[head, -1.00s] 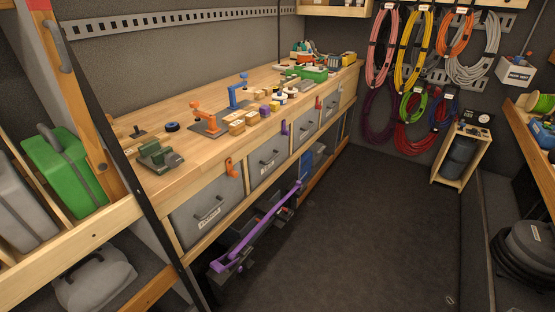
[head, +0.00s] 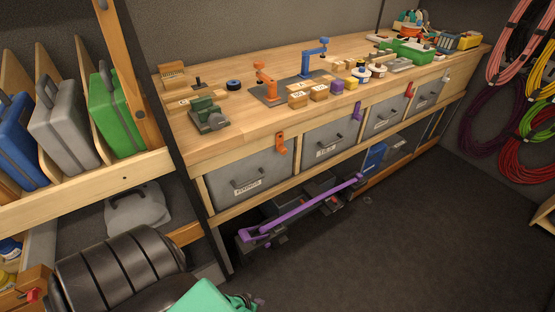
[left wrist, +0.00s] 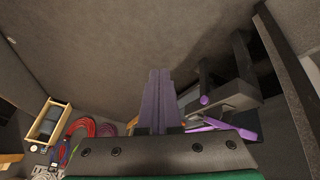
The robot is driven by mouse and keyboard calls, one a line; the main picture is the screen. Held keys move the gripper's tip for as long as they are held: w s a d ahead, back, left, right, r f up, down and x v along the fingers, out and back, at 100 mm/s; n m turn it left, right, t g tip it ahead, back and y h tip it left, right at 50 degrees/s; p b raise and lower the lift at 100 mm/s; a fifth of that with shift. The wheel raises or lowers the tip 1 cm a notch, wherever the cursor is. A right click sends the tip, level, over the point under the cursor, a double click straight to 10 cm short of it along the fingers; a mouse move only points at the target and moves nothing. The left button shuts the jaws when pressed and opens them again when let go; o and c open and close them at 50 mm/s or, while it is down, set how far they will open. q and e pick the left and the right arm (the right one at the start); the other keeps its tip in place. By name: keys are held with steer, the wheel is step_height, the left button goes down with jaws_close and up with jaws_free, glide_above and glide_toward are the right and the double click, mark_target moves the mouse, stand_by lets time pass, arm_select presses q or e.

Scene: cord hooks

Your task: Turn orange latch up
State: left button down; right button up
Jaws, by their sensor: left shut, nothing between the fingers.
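The orange latch (head: 281,142) is on the front edge of the workbench, by the upper right corner of the leftmost grey drawer (head: 250,172). Its longer part points down over the drawer's corner. My left gripper (left wrist: 160,75) shows in the left wrist view with its two purple-grey fingers shut together and nothing between them. In the head view only its teal and black body shows at the bottom edge, low and well apart from the latch. The latch is not seen in the left wrist view. My right gripper is out of view.
An orange toggle clamp (head: 266,82) and a blue one (head: 312,60) stand on the bench top. A purple latch (head: 357,111) and a red latch (head: 409,90) sit further right. A long purple bar (head: 300,208) lies under the drawers. The floor (head: 400,250) in front is clear.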

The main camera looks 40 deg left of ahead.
arm_select(q)
steer(key=w+a+r+n+t+y+b, duration=0.25)
steer(key=w+r+n+t, duration=0.2)
steer(key=w, duration=0.35)
steer(key=w+a+r+n+t+y+b, duration=0.1)
steer(key=w+a+r+n+t+b, duration=0.2)
steer(key=w+r+n, duration=0.45)
steer(key=w+a+r+n+t+y+b, duration=0.1)
steer(key=a+r+n, duration=0.4)
steer(key=r, duration=0.5)
steer(key=w+a+r+n+t+y+b, duration=0.1)
steer(key=w+a+r+n+y, duration=0.3)
steer(key=r, duration=0.6)
steer(key=shift+a+n+t+y+b, duration=0.35)
steer(key=shift+a+n+t+y, duration=0.3)
steer(key=shift+t+y, duration=0.15)
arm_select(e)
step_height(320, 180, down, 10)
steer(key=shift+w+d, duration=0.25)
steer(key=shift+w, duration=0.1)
arm_select(q)
steer(key=shift+w+r, duration=0.1)
glide_toward(282, 144)
steer(key=shift+w+a+f, duration=0.35)
steer(key=shift+w+a, duration=0.3)
steer(key=shift+w+a+f, duration=0.3)
steer(key=shift+w+a, duration=0.3)
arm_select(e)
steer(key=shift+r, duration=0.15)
